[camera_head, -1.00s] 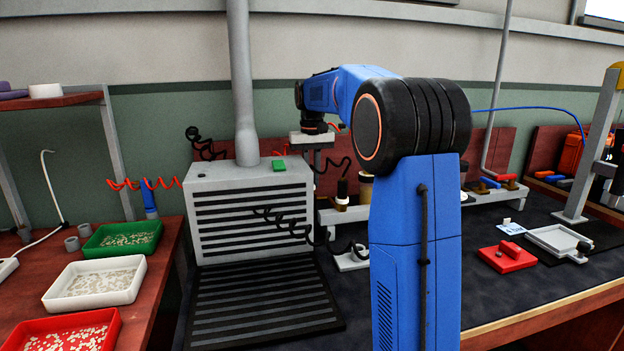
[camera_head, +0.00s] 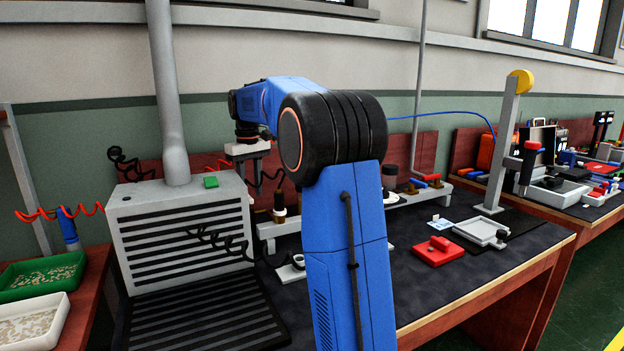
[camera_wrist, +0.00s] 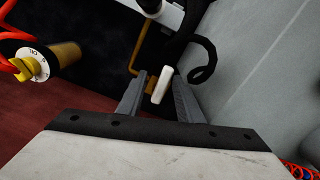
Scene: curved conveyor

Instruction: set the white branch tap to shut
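The white tap handle (camera_wrist: 162,86) shows in the wrist view as a short white bar, slightly tilted, beside a brass-coloured pipe (camera_wrist: 139,50). My gripper (camera_wrist: 158,78) has its two grey fingers apart, one on each side of the handle. Dark gaps show between the handle and the fingers, so it does not look gripped. In the head view my gripper (camera_head: 253,170) points down beside the grey slatted box, and its fingertips are hard to make out. I cannot pick out the white handle in the head view.
A grey slatted box (camera_head: 185,230) with a vertical duct stands left of my gripper. Black coiled hose (camera_wrist: 203,55) hangs close by. A dial with a yellow knob (camera_wrist: 27,66) is at left in the wrist view. A red block (camera_head: 438,250) and grey tray (camera_head: 481,232) lie to the right.

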